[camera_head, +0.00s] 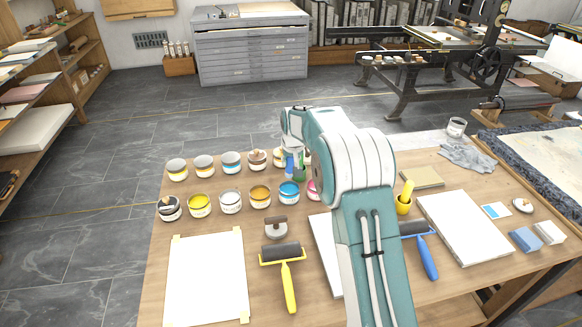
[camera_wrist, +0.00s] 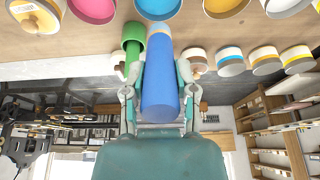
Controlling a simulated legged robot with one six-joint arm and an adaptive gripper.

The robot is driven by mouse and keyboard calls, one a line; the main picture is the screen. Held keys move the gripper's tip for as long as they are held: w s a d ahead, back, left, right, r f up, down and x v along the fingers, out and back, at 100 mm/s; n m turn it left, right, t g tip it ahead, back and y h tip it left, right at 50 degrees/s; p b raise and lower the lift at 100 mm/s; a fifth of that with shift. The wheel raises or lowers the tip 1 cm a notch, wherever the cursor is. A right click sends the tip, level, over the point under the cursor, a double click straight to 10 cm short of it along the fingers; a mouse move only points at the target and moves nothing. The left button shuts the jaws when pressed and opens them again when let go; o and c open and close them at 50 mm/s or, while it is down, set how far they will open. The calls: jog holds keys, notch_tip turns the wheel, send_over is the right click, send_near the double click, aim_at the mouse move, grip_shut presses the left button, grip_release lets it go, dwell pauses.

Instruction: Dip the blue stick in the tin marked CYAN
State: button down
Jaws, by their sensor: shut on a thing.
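My gripper (camera_wrist: 160,88) is shut on the blue stick (camera_wrist: 160,92), with a finger on each side of it. In the head view, my arm hides most of the gripper, and a bit of the blue stick (camera_head: 290,161) shows. A green stick (camera_wrist: 132,45) stands close beside it. An open tin with bright blue inside (camera_head: 289,192) sits in the front row, and it also shows in the wrist view (camera_wrist: 158,8). A blue-banded tin (camera_head: 231,162) sits in the back row. I cannot read the tin labels, so which is marked CYAN is unclear.
A pink tin (camera_head: 313,190) and an orange tin (camera_head: 260,196) flank the bright blue one. Several more tins stand at left.

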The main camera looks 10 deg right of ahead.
aim_at(290, 172)
jog(key=shift+w+d+f, duration=0.1)
jog(key=shift+d+f, duration=0.1)
jog(key=shift+f, duration=0.55)
jog(key=shift+a+f, duration=0.15)
jog(key=shift+f, duration=0.85)
jog(key=shift+a+f, duration=0.1)
jog(key=shift+f, duration=0.85)
jog(key=shift+d+f, duration=0.1)
jog(key=shift+f, duration=0.2)
jog(key=shift+f, duration=0.6)
jog(key=shift+r, duration=0.1)
jog(key=shift+r, duration=3.5)
